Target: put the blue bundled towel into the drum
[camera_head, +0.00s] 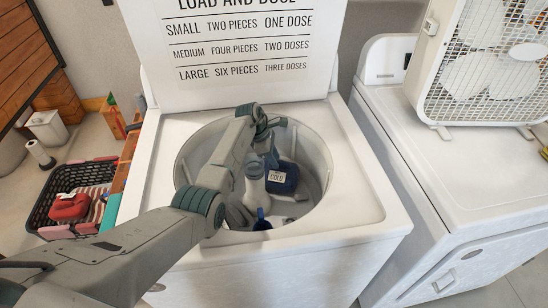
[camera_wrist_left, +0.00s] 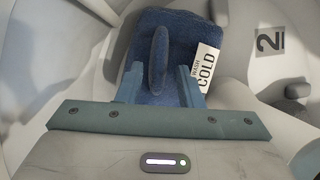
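The blue bundled towel (camera_head: 283,178), with a white "wash cold" tag, lies inside the drum (camera_head: 310,155) of the white washer, right of the pale central post. My left gripper (camera_head: 270,155) reaches down into the drum beside the towel. In the left wrist view the towel (camera_wrist_left: 185,28) lies beyond the fingers, with a raised dark strip on its middle. The two fingers of my left gripper (camera_wrist_left: 158,86) stand wide apart with no visible grip on it. Exact contact cannot be told. My right gripper is not in view.
The washer's raised lid (camera_head: 240,50) stands behind the opening. A second white machine (camera_head: 455,170) with a box fan (camera_head: 485,60) on it stands at right. A dark basket (camera_head: 45,205) holding a red bundle (camera_head: 68,206) is on the left. A blue item (camera_head: 262,221) sits low in the drum.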

